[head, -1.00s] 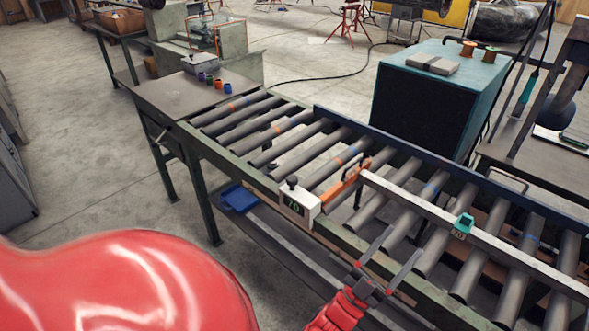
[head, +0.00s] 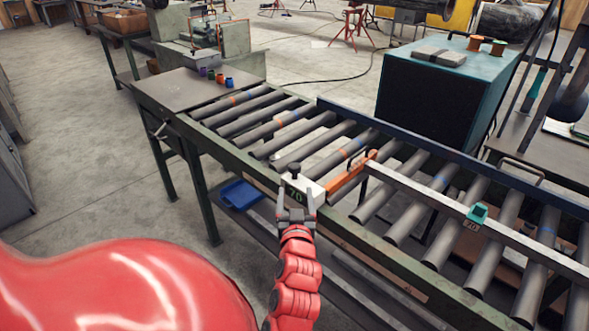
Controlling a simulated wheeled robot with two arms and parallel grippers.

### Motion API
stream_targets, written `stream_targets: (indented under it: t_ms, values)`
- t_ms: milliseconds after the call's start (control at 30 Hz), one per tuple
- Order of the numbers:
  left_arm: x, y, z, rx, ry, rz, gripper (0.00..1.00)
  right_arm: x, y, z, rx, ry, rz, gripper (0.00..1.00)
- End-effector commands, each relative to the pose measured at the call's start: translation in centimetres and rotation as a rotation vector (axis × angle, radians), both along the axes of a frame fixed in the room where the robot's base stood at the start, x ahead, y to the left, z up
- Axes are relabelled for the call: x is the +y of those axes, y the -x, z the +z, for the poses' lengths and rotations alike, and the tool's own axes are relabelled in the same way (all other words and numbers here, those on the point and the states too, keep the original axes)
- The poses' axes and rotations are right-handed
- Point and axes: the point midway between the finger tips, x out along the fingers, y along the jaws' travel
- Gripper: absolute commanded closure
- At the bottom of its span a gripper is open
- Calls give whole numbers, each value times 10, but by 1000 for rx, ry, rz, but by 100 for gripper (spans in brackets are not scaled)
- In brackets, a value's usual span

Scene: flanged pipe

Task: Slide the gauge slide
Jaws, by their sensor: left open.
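A white block with a black knob and a green "70" display, which looks like the gauge slide (head: 312,187), sits on the near rail of the roller conveyor. An orange stop arm (head: 347,178) reaches from it across the rollers to a long pale metal bar (head: 420,191). My left gripper (head: 296,203) is open at the front of the white block, with a finger at each side of its display. I cannot tell whether the fingers touch the block. My right gripper is out of view.
The roller conveyor (head: 222,151) has a blue fence (head: 400,137) along its far side. A teal clamp (head: 478,213) marked 70 sits on the pale bar. A blue tray (head: 240,194) lies below the conveyor. A teal cabinet (head: 430,98) stands behind. Small coloured pots stand at the left end.

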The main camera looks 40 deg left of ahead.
Motion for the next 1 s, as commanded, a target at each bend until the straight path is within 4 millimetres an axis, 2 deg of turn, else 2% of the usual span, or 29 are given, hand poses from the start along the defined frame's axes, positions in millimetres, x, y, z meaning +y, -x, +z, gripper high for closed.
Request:
stream_targets:
  t_ms: [33,300,467,533,600,800,1000]
  values:
    - [6,-6,-7,-8,-2,3,27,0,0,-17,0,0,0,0]
    - [29,-31,-7,-13,-4,-4,27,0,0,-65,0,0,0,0]
    - [40,-40,-8,-6,-6,1,27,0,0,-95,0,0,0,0]
    - [50,-49,1,0,0,2,27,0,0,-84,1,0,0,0]
    - [60,-60,2,0,0,1,27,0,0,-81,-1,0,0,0]
    - [84,-85,1,0,0,-1,27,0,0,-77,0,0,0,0]
    - [98,-99,1,-2,-2,-2,27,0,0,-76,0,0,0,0]
